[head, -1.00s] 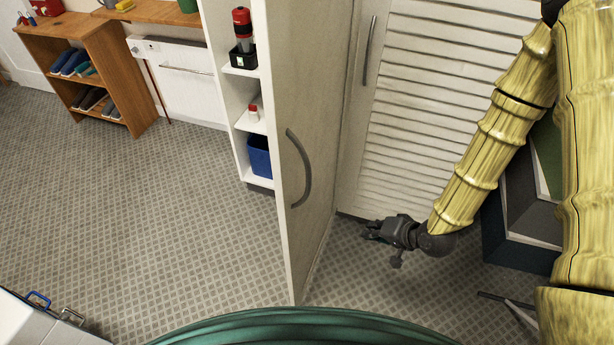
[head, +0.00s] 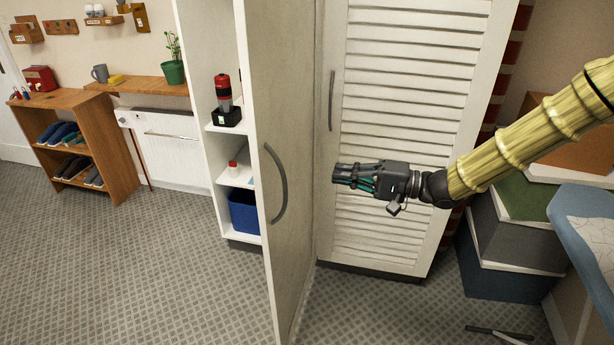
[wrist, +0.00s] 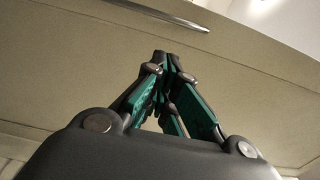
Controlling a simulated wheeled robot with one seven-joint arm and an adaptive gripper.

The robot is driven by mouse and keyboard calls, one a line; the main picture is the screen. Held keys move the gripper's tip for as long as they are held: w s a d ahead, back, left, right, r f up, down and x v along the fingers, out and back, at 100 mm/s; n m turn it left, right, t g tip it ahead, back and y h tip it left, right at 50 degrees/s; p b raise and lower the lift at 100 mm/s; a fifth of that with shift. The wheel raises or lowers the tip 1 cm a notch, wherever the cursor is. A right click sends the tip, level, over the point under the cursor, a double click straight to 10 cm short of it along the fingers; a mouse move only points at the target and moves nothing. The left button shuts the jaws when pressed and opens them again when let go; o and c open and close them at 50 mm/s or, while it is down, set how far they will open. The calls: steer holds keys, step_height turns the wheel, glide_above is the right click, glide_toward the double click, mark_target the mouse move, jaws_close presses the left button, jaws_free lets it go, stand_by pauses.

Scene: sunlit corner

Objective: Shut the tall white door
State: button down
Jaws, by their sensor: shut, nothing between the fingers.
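My gripper (head: 338,173) is shut and empty, to the right of the open door and in front of the louvred door. Its fingers point left towards the door's right-hand face. In the wrist view the gripper's fingertips (wrist: 168,58) meet in front of a broad plain panel (wrist: 60,60); a gap to it cannot be judged.
A louvred door (head: 410,120) with its own handle (head: 332,100) is shut behind my gripper. Storage boxes (head: 510,240) stand at right beside a blue-edged board (head: 590,215). A wooden shoe shelf (head: 95,150) stands far left. The floor left of the door is clear.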

steer(key=p+x, duration=0.2)
steer(key=x, duration=1.1)
steer(key=shift+w+a+p, duration=0.2)
steer(key=shift+a+p, duration=0.05)
steer(key=shift+p, duration=0.05)
